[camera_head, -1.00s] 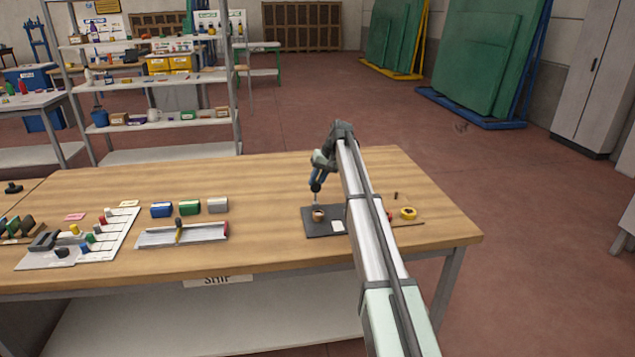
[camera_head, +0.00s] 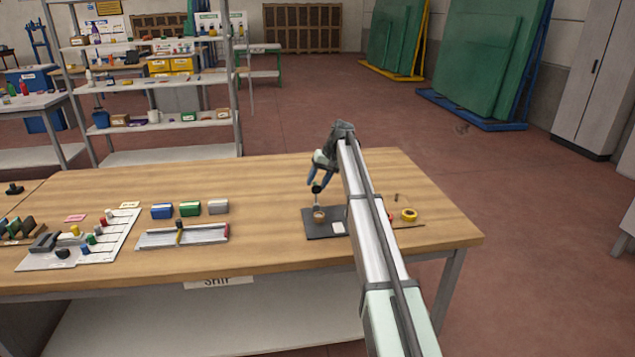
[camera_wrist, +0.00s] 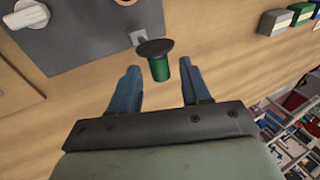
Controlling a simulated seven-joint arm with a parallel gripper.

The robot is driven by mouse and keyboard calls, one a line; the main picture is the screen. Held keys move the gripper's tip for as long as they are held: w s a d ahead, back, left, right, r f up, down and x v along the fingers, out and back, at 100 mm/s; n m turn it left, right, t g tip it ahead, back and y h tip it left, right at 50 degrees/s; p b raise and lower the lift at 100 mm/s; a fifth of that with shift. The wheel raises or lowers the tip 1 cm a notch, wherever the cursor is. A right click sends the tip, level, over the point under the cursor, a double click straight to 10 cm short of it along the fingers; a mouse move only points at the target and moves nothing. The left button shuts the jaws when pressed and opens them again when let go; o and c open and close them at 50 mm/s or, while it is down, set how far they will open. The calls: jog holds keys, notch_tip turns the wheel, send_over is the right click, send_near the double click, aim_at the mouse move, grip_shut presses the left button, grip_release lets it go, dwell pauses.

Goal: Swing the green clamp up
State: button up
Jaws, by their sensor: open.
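The green clamp shows in the wrist view as a short green grip (camera_wrist: 160,68) under a dark round disc (camera_wrist: 155,47), joined to a small metal piece at the edge of a dark plate (camera_wrist: 85,50). My gripper (camera_wrist: 160,84) is open, with one blue finger on each side of the green grip's end and a gap on both sides. In the head view my gripper (camera_head: 319,183) is above the dark plate (camera_head: 312,231), over a thin upright rod and a dark knob. The green grip cannot be made out there.
A yellow tape roll (camera_head: 408,215) lies to the right. A metal tray (camera_head: 185,236), coloured blocks (camera_head: 190,209) and a panel of coloured knobs (camera_head: 75,248) are to the left.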

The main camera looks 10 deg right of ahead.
jog(key=v, duration=1.3)
jog(key=shift+r, duration=0.2)
jog(key=shift+d, duration=0.1)
